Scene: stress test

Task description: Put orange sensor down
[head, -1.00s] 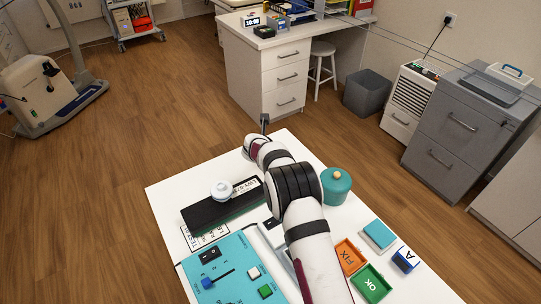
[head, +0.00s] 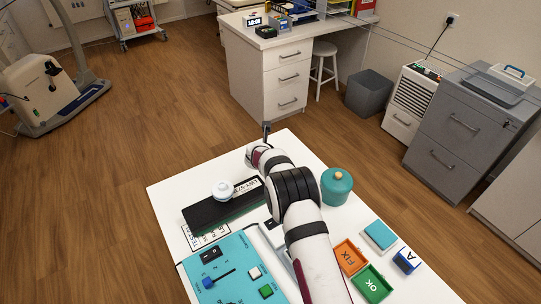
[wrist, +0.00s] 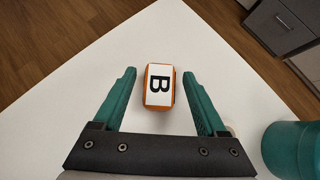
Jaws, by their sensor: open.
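The orange sensor (wrist: 150,98) shows in the wrist view as a small orange block with a white top marked "B". It appears to rest on the white table (wrist: 75,95) near a table corner. My gripper (wrist: 159,74) is open, with one teal finger on each side of the sensor and a visible gap on both sides. The sensor is not held. In the head view my arm hides the sensor, and the gripper itself is mostly hidden at the far end of the table.
A teal lidded jar (head: 337,188) stands right of my arm and shows in the wrist view (wrist: 292,150). A black tray with a white knob (head: 222,190) and a teal control panel (head: 230,268) lie left. Orange "FIX" (head: 350,256) and green "OK" (head: 372,284) trays lie right.

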